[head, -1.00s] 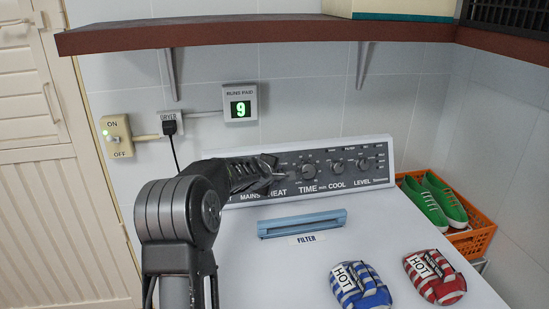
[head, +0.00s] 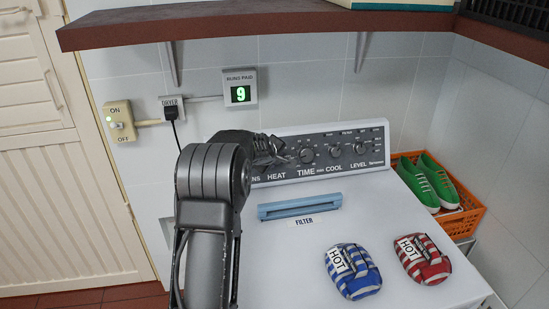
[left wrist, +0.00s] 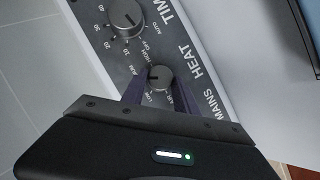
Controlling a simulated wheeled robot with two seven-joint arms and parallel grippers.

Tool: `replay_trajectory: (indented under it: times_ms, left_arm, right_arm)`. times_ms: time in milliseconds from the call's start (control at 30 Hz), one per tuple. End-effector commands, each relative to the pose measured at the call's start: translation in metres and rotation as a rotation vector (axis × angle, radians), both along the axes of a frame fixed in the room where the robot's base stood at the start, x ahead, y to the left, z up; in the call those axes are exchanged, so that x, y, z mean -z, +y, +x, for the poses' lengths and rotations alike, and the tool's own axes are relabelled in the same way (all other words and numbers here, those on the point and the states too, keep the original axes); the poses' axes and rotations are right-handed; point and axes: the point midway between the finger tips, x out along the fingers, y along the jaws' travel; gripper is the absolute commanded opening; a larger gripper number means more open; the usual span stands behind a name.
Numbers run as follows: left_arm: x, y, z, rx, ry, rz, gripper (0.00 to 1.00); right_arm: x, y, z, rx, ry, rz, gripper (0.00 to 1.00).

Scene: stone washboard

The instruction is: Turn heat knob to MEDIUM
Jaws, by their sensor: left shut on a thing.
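The heat knob (left wrist: 159,78) is a small dark round dial above the HEAT label in the left wrist view. My left gripper (left wrist: 160,94) is shut on this knob, with a finger on either side of it. A pale mark on the knob seems to point left in that view; the exact setting it meets is too small to tell. In the head view my left gripper (head: 276,152) is at the dryer's control panel (head: 375,142), and it hides the heat knob. My right gripper is in neither view.
The time knob (left wrist: 126,18) sits beside the heat knob. On the white dryer top lie a blue filter handle (head: 300,206), a blue HOT mitt (head: 350,272) and a red HOT mitt (head: 424,260). A brown shelf (head: 250,24) overhangs. An orange basket (head: 461,224) holds green shoes.

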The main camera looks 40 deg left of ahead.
Motion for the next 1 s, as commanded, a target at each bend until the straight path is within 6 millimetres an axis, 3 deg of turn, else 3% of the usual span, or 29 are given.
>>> replay_trajectory:
  times_ms: [33, 67, 300, 700, 1000]
  left_arm:
    - [0.002, -0.001, 0.0, 0.002, 0.004, -0.002, 0.0]
    - [0.002, -0.001, 0.0, 0.002, 0.004, -0.002, 0.37]
    - [0.001, -0.001, 0.0, 0.001, 0.001, -0.002, 0.57]
    - [-0.006, -0.003, -0.004, 0.001, -0.002, 0.001, 0.57]
    - [-0.035, -0.021, -0.036, 0.004, -0.002, -0.002, 0.57]
  right_arm:
    - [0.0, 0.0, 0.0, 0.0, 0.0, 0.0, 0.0]
    - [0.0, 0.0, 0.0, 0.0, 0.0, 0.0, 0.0]
    - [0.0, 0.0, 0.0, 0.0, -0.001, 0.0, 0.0]
    - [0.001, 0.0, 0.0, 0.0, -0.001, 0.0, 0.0]
    - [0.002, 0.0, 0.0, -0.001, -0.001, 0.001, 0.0]
